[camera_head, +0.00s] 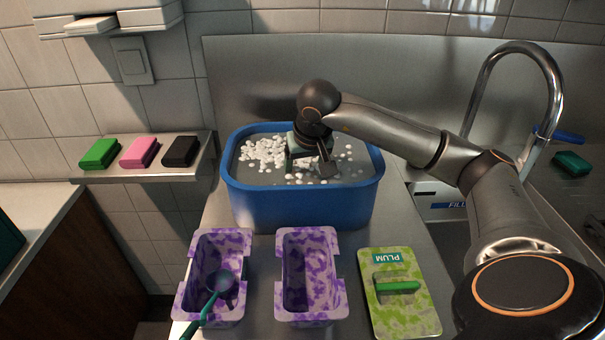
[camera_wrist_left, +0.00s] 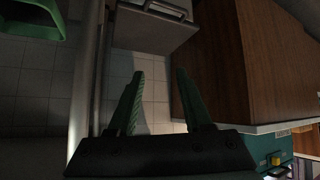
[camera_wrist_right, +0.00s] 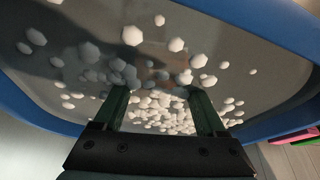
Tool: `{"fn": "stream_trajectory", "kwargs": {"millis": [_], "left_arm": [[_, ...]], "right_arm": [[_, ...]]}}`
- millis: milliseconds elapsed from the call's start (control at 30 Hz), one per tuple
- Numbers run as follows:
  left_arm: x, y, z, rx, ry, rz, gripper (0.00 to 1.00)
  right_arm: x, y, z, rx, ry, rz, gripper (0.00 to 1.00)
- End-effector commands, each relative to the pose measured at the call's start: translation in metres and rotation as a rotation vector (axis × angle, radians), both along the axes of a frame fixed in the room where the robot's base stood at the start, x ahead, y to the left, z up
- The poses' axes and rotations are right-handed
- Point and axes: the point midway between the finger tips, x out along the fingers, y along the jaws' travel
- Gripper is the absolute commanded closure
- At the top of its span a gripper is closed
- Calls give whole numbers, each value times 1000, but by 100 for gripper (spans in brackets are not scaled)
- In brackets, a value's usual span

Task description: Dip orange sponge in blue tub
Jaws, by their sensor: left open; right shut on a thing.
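The blue tub (camera_head: 300,207) stands on the metal counter, filled with greyish liquid with many white foam blobs on top. Its blue rim also shows in the right wrist view (camera_wrist_right: 262,28). My right gripper (camera_head: 308,168) points down inside the tub, its tips at the liquid. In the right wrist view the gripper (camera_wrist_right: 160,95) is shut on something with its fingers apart. The orange sponge (camera_wrist_right: 158,66) shows only as a faint brownish-orange patch among the blobs; the rest is hidden. My left gripper (camera_wrist_left: 158,90) is open and empty, away from the tub.
Two purple-mottled bins (camera_head: 197,303) (camera_head: 282,300) stand before the tub, the left one holding a teal scoop (camera_head: 221,283). A lime-mottled lid (camera_head: 421,318) labelled PLUM lies to their right. Green, pink and black sponges (camera_head: 180,152) lie on the left shelf. A tap (camera_head: 552,80) rises at right.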

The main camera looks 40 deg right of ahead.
Motion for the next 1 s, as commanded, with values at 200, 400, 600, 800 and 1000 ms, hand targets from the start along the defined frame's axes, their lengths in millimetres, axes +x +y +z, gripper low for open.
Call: {"fn": "stream_trajectory", "kwargs": {"millis": [200,400,600,800,1000], "left_arm": [[-5,5,12,5,2,8,50],[-11,16,16,20,8,26,50],[-12,17,29,21,7,28,50],[-11,16,44,19,6,29,50],[-11,15,59,17,5,29,50]], "right_arm": [[0,0,18,0,-1,0,71],[0,0,34,-1,0,0,71],[0,0,50,-1,0,0,71],[0,0,66,0,-1,-1,71],[0,0,82,0,-1,-1,71]]}}
